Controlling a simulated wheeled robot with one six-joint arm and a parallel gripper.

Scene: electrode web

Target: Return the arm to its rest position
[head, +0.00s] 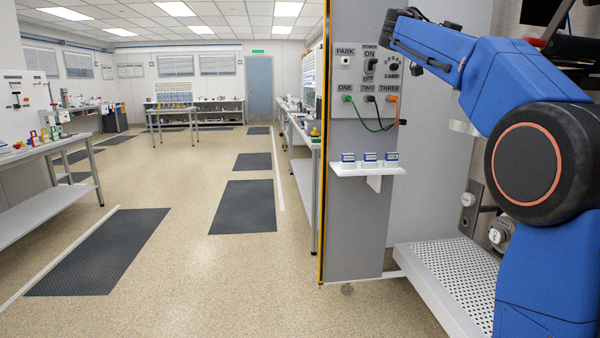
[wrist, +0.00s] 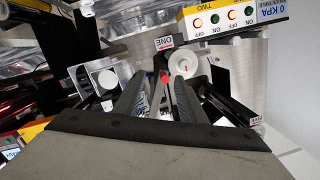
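My blue arm (head: 440,55) is raised and bent at the right of the head view, with its black wrist end near the top of the grey panel. My gripper is hard to make out in the head view. In the wrist view my gripper (wrist: 160,88) shows two dark fingers standing apart, with nothing seen held between them. Beyond the fingers are a white round knob (wrist: 184,63), a small red-tipped part and an upside-down label reading ONE (wrist: 164,43). A yellow box marked TWO (wrist: 205,16) with lit ON and OFF buttons is at the upper right.
The grey panel (head: 350,220) carries switches and green, black and orange cables. A white shelf (head: 350,172) on it holds three small blue-and-white boxes. A perforated white tray (head: 458,275) lies below my arm. Open floor with dark mats (head: 100,250) stretches left.

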